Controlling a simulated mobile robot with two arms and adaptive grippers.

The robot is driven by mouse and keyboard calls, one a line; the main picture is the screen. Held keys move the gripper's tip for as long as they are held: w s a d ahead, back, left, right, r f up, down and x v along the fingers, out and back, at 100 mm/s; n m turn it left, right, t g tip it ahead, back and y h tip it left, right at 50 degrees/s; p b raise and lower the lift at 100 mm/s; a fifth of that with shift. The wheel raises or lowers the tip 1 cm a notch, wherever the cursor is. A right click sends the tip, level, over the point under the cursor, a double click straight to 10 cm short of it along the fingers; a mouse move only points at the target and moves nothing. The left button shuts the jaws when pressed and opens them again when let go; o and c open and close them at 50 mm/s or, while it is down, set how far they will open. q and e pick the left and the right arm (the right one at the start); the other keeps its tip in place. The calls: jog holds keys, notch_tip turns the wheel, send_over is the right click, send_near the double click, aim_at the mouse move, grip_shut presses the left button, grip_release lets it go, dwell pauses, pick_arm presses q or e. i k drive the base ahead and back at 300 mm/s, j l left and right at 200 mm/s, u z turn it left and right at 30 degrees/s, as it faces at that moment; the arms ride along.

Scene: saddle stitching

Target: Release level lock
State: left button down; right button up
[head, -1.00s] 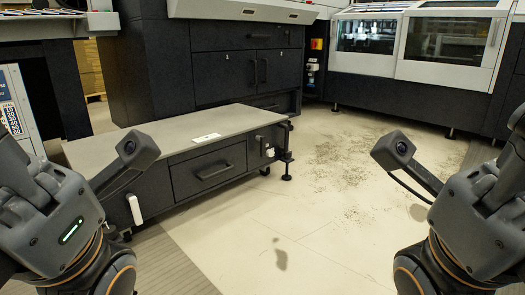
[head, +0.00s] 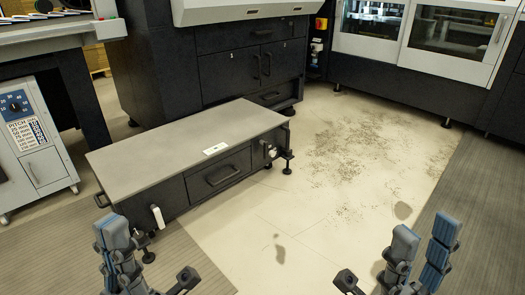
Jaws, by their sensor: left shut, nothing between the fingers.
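A low dark bench (head: 180,142) with a grey top stands left of centre. A white upright handle (head: 157,216) is on its near left end. A small white knob (head: 272,153) sits at its right end beside a black post with a foot (head: 287,160). I cannot tell which of these is the level lock. My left gripper (head: 112,230) is at the lower left, shut and empty, in front of the bench's near end and apart from the handle in the picture. My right gripper (head: 426,228) is at the lower right over bare floor, its blue fingers spread and empty.
A white label (head: 215,149) lies on the bench top. A drawer (head: 218,173) faces the open floor. A control cabinet (head: 32,130) with a dial stands at the left. Large machines line the back. The pale floor (head: 330,220) between the grippers is clear, with dark stains.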

aim_at(265, 143)
jog(key=i+l+u, duration=0.2)
jog(key=i+l, duration=0.6)
jog(key=i, duration=0.35)
jog(key=i+l+u, duration=0.15)
jog(key=i+l, duration=0.8)
jog(key=i, duration=0.15)
